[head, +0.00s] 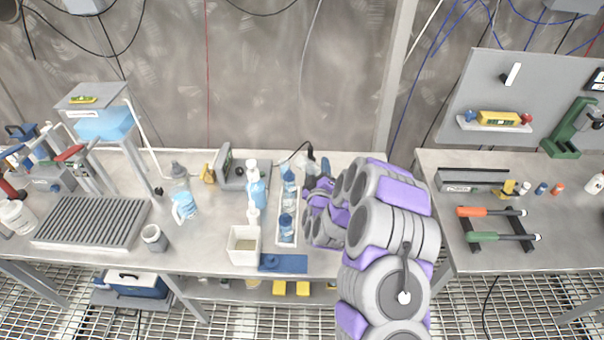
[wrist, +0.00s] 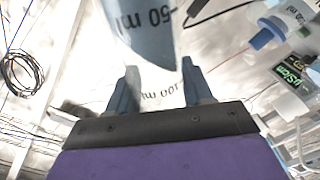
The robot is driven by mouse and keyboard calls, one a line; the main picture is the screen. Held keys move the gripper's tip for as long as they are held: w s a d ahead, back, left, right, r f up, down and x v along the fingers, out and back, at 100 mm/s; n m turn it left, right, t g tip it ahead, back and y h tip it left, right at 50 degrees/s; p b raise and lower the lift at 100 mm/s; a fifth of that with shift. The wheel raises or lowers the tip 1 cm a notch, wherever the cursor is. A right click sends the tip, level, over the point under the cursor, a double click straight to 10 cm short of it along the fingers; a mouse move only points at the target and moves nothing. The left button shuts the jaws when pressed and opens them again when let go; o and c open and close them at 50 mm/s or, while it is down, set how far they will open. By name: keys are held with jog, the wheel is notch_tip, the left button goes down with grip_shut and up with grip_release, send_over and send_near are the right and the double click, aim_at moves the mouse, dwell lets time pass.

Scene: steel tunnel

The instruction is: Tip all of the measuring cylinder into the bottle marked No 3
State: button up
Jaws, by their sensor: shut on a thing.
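My gripper (wrist: 158,67) is shut on the measuring cylinder (wrist: 148,25), a clear vessel with dark "50 ml" and "100 ml" marks and blue-grey liquid showing in its upper part in the wrist view. In the head view my gripper (head: 318,195) is just right of a narrow white tray (head: 288,243), largely hidden by my arm. Clear bottles with blue contents stand in the tray, one towards the back (head: 289,187) and one at the front (head: 287,228). Their numbers are too small to read, so I cannot tell which is No 3. The cylinder's tilt is unclear.
Left of the tray are white-topped bottles (head: 256,190), a square white tub (head: 244,258) and a wash bottle (head: 182,196). A blue mat (head: 283,264) lies at the front edge. A grey instrument (head: 232,172) stands behind. A gap separates the right bench (head: 430,200).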

jog(key=shift+d, duration=0.15)
jog(key=shift+a, duration=0.5)
jog(key=shift+a+f+n+p, duration=0.2)
jog(key=shift+a+n+p, duration=0.2)
jog(key=shift+a+p, duration=0.1)
jog(key=shift+a+f, duration=0.1)
jog(key=shift+f, duration=0.05)
jog(key=shift+d+f+n+p, duration=0.25)
jog(key=shift+n+p, duration=0.35)
jog(key=shift+p, duration=0.15)
jog(key=f+n+p, duration=0.1)
jog(key=p, duration=0.1)
jog(key=f+n+p, duration=0.1)
jog(key=n, duration=0.1)
jog(key=shift+d+f+p, duration=0.3)
jog(key=shift+f+p, duration=0.05)
jog(key=shift+p, duration=0.05)
